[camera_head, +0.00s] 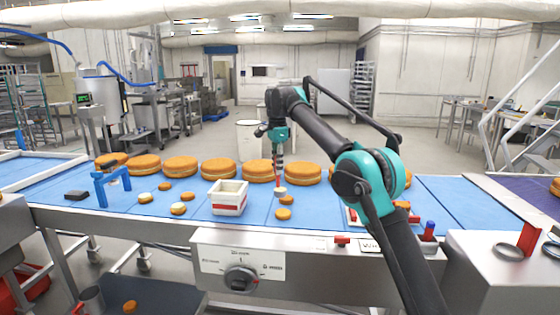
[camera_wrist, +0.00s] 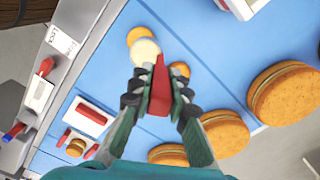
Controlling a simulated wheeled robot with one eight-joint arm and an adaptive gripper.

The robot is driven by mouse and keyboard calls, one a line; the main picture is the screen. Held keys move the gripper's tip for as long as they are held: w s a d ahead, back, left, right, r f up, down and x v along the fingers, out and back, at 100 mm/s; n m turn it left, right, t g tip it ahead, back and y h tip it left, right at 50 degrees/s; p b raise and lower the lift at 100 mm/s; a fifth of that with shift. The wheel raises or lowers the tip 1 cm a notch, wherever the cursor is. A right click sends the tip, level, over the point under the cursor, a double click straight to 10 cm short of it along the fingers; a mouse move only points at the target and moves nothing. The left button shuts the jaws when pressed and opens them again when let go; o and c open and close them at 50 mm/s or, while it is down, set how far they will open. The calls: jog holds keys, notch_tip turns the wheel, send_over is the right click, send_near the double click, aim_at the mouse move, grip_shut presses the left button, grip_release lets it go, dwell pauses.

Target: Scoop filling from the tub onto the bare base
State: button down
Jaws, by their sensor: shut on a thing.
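My gripper (camera_head: 280,150) points down over the belt and is shut on a red tool (camera_wrist: 160,90), whose narrow end points away from me in the wrist view. A round of white filling (camera_wrist: 145,50) shows at the tool's tip; it is also in the head view (camera_head: 281,191). I cannot tell whether it sits on the tool or on a base. A bare orange base (camera_wrist: 138,35) lies close by, partly covered by the filling in the wrist view. Another small round (camera_wrist: 180,70) is partly behind the tool. The white tub (camera_head: 228,204) with a red band stands left of the tool.
Large filled rounds (camera_head: 219,168) stand in a row along the belt's far side. Several small rounds (camera_head: 178,208) lie left of the tub, some white-topped. A blue arch (camera_head: 112,180) stands farther left. A control panel (camera_head: 240,270) fronts the belt. Blue belt between tub and arch is partly clear.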

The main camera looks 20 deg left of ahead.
jog(key=shift+w+a, duration=0.1)
jog(key=shift+w, duration=0.35)
jog(key=shift+s, duration=0.1)
jog(key=shift+s+d+f+t+y, duration=1.15)
jog(key=shift+s+d+t+y, duration=0.05)
jog(key=shift+t+y, duration=0.2)
jog(key=shift+s+d+f+t+y, duration=0.25)
jog(key=shift+s+d+t+y, duration=0.45)
jog(key=shift+t+y, duration=0.15)
jog(key=s+d+f+t+y, duration=0.3)
jog(key=s+d+t+y, duration=0.1)
jog(key=t+y, duration=0.1)
jog(key=shift+s+f+t, duration=0.3)
jog(key=shift+f+t, duration=0.05)
jog(key=shift+t, duration=0.1)
